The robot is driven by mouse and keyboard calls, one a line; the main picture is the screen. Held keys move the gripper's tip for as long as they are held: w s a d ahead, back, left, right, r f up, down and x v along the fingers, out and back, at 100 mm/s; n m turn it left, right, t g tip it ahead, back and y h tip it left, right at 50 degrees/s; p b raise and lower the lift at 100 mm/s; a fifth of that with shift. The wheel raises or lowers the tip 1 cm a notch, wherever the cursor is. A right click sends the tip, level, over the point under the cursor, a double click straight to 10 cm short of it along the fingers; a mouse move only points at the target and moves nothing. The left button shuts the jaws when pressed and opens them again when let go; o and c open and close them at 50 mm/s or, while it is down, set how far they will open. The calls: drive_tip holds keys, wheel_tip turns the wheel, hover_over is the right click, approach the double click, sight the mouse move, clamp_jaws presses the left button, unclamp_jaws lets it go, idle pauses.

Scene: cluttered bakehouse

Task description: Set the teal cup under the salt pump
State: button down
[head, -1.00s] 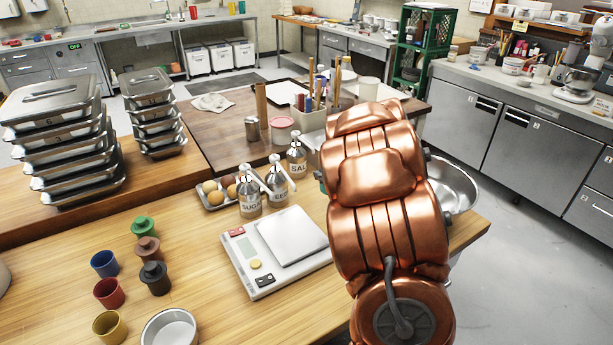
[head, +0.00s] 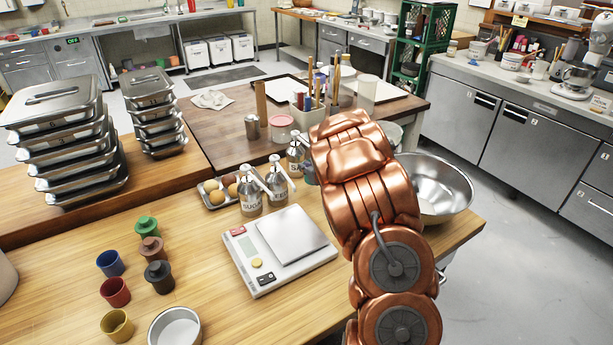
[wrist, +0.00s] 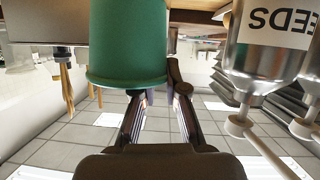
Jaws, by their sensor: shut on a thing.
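The teal cup (wrist: 127,45) fills the upper middle of the wrist view, with my gripper (wrist: 158,100) shut on it. In the head view only a sliver of the teal cup (head: 309,173) shows at the left edge of my copper arm; my gripper is hidden there.
The seeds pump (head: 277,188) and sugar pump (head: 251,204) stand in front of the salt pump. The seeds bottle (wrist: 270,55) is close beside the cup in the wrist view. A scale (head: 275,265) lies in front, a steel bowl (head: 445,190) at right, an egg tray (head: 216,200) at left.

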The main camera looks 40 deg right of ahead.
sight(306, 179)
drive_tip(key=shift+f+p, duration=0.55)
drive_tip(key=shift+f, duration=1.35)
drive_tip(key=shift+f, duration=0.15)
drive_tip(key=c, duration=1.2)
unclamp_jaws()
